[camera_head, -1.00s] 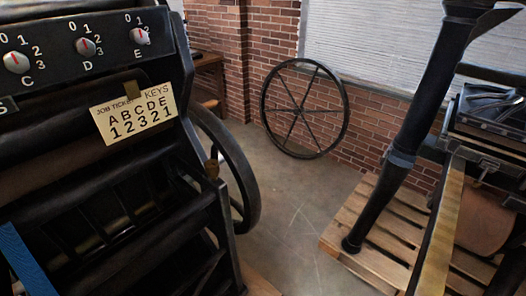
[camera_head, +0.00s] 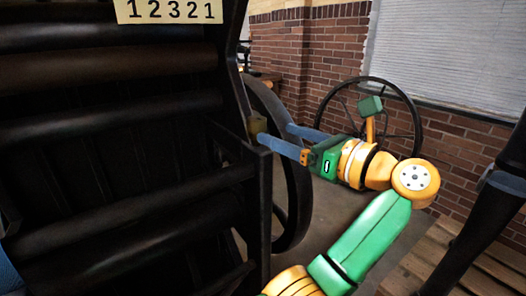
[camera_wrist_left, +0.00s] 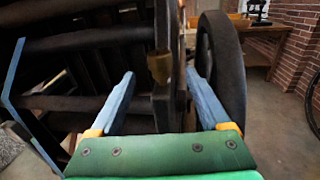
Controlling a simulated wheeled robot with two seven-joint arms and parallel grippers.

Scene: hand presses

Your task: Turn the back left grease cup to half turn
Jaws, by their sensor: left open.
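The grease cup (camera_head: 257,124) is a small brass-coloured cup on the dark upright at the right side of the black press. In the left wrist view the cup (camera_wrist_left: 159,66) shows ahead, between the two fingers in the picture. My left gripper (camera_head: 274,134) has blue fingers and a green palm and is open. Its fingers point at the cup from the right, one on each side of it. I see no contact; whether the fingertips reach past the cup is hard to tell. My right gripper is not in view.
The press's black wheel (camera_head: 298,190) stands close beside the left fingers, and also shows in the left wrist view (camera_wrist_left: 224,66). Dark rollers (camera_head: 110,128) fill the left side. A spoked wheel (camera_head: 413,108) leans on the brick wall. A pallet (camera_head: 478,255) lies at right.

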